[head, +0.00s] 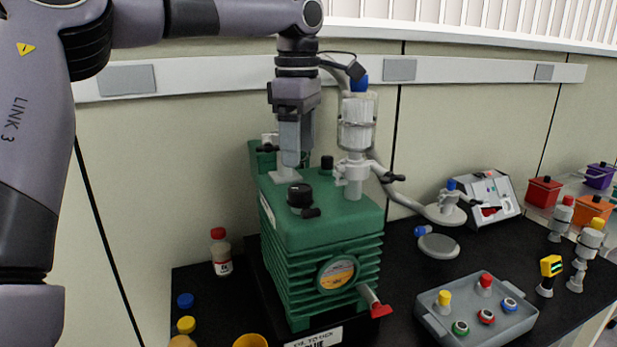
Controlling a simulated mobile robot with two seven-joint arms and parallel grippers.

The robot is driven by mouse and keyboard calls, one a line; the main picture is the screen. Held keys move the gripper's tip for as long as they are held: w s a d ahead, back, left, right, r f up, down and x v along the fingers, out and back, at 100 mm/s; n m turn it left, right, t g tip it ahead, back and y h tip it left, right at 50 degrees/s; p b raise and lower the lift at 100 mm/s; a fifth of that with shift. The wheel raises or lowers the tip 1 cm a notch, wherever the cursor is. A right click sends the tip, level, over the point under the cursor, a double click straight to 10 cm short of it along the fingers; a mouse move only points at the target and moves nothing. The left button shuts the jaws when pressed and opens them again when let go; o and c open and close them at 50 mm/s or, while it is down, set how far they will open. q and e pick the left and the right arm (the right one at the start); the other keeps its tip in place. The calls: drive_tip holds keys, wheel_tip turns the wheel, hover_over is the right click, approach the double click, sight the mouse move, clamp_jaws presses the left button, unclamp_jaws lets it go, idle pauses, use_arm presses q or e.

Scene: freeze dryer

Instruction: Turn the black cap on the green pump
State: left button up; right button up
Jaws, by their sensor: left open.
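The green pump (318,237) stands on the black bench in the middle of the head view. A large black cap (299,194) sits on the front left of its top, with a small black piece beside it. A smaller black cap (327,162) stands farther back. My left gripper (291,158) points down over the pump's top, behind the large cap in the picture and apart from it. It is open, with nothing seen between its fingers. One finger partly hides the other. My right gripper is not in view.
A red-capped bottle (221,252) stands left of the pump. A grey tray (478,319) with small coloured caps lies at the right front.

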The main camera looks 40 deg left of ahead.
sight(299, 189)
use_arm(q)
drive_tip(key=shift+s+d+f, duration=0.15)
drive_tip(key=shift+s+f, duration=0.05)
wheel_tip(299, 189, down, 7)
drive_tip(key=shift+r, duration=0.1)
drive_tip(key=c, duration=1.1)
